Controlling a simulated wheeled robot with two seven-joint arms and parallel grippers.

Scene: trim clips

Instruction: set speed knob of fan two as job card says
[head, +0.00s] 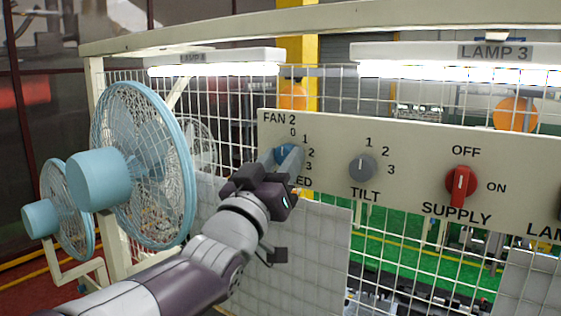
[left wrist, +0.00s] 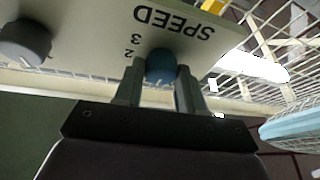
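The blue speed knob (head: 284,152) of fan two sits on the cream panel (head: 330,135) under the label FAN 2, with marks 0 to 3 around it. My left gripper (head: 290,160) is at this knob. In the left wrist view the knob (left wrist: 160,65) lies between the two fingertips (left wrist: 160,80), which appear to touch it on both sides. The fingers hide part of the knob, and I cannot tell which mark it points at. No job card is readable in these views. My right gripper is not in view.
A grey tilt knob (head: 362,167) and a red supply knob (head: 461,187) with an upright handle are to the right on the panel. Blue fans (head: 140,165) stand at the left, close to my left arm. A wire mesh (head: 400,245) is behind the panel.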

